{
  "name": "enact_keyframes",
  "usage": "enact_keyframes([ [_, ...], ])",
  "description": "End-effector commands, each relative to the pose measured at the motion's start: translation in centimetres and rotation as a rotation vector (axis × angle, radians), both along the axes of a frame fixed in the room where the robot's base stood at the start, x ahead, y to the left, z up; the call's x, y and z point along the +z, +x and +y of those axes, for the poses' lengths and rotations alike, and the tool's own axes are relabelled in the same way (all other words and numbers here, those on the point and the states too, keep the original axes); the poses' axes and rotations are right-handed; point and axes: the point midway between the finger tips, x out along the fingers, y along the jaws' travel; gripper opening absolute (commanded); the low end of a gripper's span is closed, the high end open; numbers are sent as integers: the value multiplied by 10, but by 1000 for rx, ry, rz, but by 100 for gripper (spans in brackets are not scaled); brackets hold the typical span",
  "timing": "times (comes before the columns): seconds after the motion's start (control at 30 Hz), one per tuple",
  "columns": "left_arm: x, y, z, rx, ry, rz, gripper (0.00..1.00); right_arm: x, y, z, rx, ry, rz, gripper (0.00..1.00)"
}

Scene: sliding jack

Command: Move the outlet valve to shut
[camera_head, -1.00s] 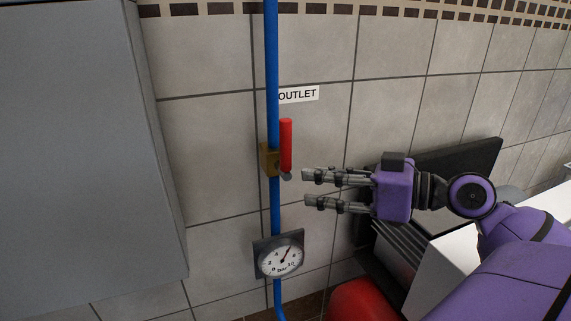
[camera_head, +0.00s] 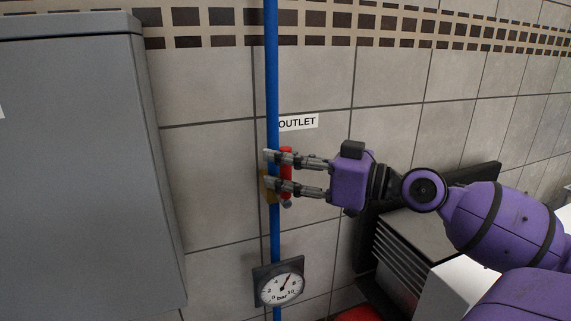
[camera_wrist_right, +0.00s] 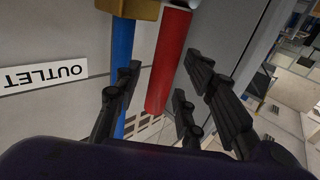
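The outlet valve has a red handle (camera_head: 286,166) that stands upright, parallel to the blue pipe (camera_head: 272,80), on a brass body (camera_head: 269,188). The OUTLET label (camera_head: 298,122) is on the wall just above. My right gripper (camera_head: 269,169) reaches in from the right, its fingers open, one above the other, at the handle and partly covering it. In the right wrist view the red handle (camera_wrist_right: 168,62) lies between the spread fingers (camera_wrist_right: 160,88), with a gap on either side; the brass body (camera_wrist_right: 130,8) is at the top edge. My left gripper is not in view.
A pressure gauge (camera_head: 280,282) sits on the pipe below the valve. A large grey cabinet (camera_head: 75,170) stands at the left. A dark panel and ribbed unit (camera_head: 405,250) are behind and below my right arm. The tiled wall around the valve is clear.

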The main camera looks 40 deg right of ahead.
Motion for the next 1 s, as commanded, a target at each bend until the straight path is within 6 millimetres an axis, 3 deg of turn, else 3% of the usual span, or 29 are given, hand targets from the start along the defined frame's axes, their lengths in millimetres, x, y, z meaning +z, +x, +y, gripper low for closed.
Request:
enact_keyframes([
  [0.23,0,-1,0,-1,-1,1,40,0,0,0,0,0,0,36],
  [0.5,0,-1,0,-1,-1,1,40,0,0,0,0,0,0,0],
  [1.0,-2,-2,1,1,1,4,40,0,0,-3,-3,27,-7,0],
])
